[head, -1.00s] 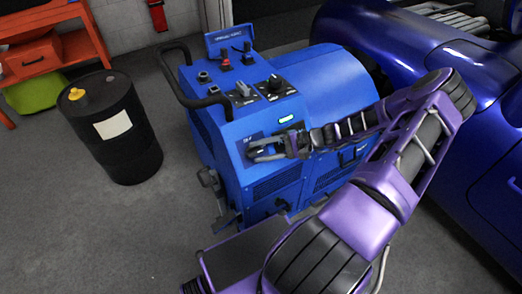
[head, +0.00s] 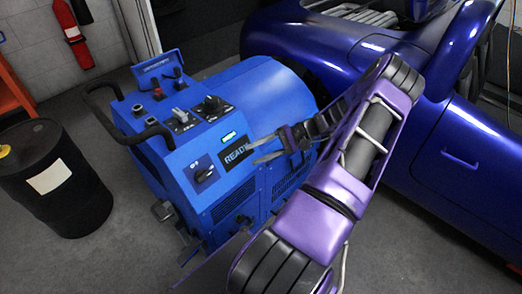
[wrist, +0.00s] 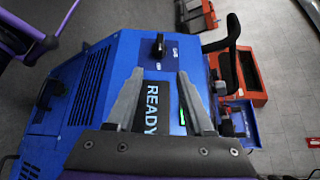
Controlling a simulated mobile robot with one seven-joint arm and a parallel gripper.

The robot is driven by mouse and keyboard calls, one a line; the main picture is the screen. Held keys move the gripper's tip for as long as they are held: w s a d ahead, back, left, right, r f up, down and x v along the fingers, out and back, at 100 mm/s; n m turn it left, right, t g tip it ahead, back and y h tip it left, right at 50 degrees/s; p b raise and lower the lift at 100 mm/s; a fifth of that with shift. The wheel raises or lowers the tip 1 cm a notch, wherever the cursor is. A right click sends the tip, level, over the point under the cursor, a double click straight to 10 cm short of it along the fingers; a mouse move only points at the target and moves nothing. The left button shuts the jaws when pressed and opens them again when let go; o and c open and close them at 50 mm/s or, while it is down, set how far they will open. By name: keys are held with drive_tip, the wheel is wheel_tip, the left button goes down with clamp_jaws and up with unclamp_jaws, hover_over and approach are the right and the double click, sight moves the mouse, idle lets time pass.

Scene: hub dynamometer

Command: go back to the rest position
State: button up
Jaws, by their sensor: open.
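My gripper (head: 259,150) is open and empty in the head view, in front of the blue dynamometer (head: 207,168). Its two grey fingers point left toward the machine's front face. In the wrist view my gripper (wrist: 160,76) shows its fingers spread apart, with nothing between them. Behind them is the black panel (wrist: 152,108) reading READY; the same panel (head: 237,156) shows in the head view, partly covered by a finger. A black knob (head: 203,173) sits left of the panel, and a small green display (head: 229,137) glows above it. I cannot tell the gap to the face.
A black drum (head: 55,180) stands left of the machine. A blue car (head: 400,90) fills the right and back. A black bar handle (head: 112,118) juts from the machine's left. A red extinguisher (head: 72,35) hangs on the wall. Grey floor is open at the front left.

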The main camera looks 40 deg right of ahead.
drive_tip(key=shift+s+d+r, duration=0.2)
drive_tip(key=shift+s+d, duration=0.1)
drive_tip(key=shift+d, duration=0.25)
